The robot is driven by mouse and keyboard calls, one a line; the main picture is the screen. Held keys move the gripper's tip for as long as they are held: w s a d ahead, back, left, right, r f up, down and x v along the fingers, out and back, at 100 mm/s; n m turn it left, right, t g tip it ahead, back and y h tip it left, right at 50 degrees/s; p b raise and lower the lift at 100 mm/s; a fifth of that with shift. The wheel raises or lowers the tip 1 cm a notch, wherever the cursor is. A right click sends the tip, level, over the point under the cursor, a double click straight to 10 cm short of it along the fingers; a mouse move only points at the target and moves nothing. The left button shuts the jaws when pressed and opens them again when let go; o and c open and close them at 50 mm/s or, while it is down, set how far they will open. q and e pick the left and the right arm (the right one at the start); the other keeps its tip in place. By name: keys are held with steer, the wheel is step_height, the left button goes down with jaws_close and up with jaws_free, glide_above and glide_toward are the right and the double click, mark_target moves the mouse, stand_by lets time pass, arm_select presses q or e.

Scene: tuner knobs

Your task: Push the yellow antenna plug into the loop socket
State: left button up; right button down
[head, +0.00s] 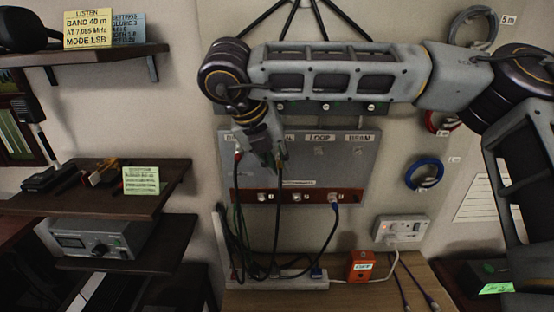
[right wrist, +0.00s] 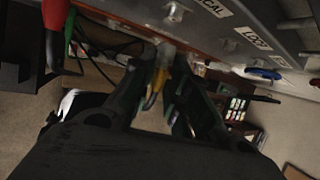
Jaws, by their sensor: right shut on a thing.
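The yellow antenna plug (right wrist: 160,77) is between the fingers of my right gripper (right wrist: 160,84), its metal end toward the grey panel (right wrist: 135,8). In the head view my right gripper (head: 274,158) is in front of the panel, left of the loop socket (head: 318,151) and below the partly covered label ending in AL. The loop socket also shows in the right wrist view (right wrist: 229,44), beside its LOOP label. The plug is apart from the loop socket. Whether its end touches the panel cannot be told. My left gripper is not in view.
A red plug (right wrist: 55,32) is at the left of the right wrist view. The beam socket (head: 356,150) is right of the loop socket. Dark cables (head: 272,240) hang below a red-brown strip (head: 265,196). An orange box (head: 360,266) stands on the bench.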

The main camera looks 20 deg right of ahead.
steer(key=shift+s+a, duration=0.1)
steer(key=shift+s, duration=0.2)
stand_by(0.5)
